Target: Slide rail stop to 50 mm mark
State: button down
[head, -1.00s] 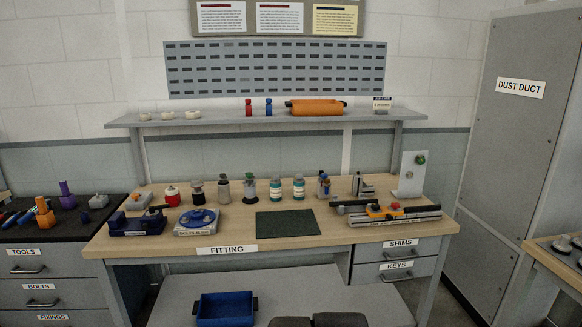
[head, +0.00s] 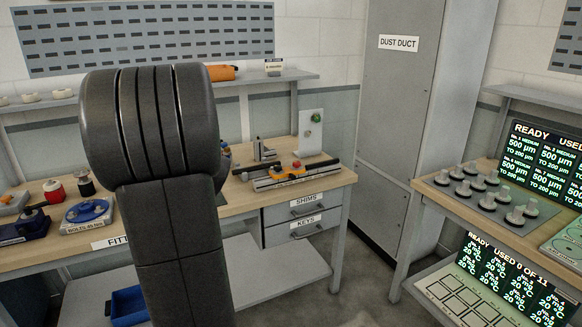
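The grey rail (head: 272,184) lies near the right end of the fitting bench. The rail stop (head: 285,172), an orange block with a red knob on top, sits on the rail around its middle. The scale marks are too small to read, so I cannot tell which mark the stop is at. My dark arm fills the left middle of the view, to the left of the rail and apart from it in the picture. My gripper is out of view.
The fitting bench (head: 232,206) has a blue round fixture (head: 88,210) at left; my arm hides its middle. A grey stand (head: 311,135) with a green button rises behind the rail. The dust duct cabinet (head: 388,120) stands right. A second bench (head: 432,195) holds several grey pieces.

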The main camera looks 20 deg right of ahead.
aim_at(291, 172)
jog(key=i+l+z, duration=0.3)
jog(key=i+l, duration=1.65)
jog(key=l, duration=0.1)
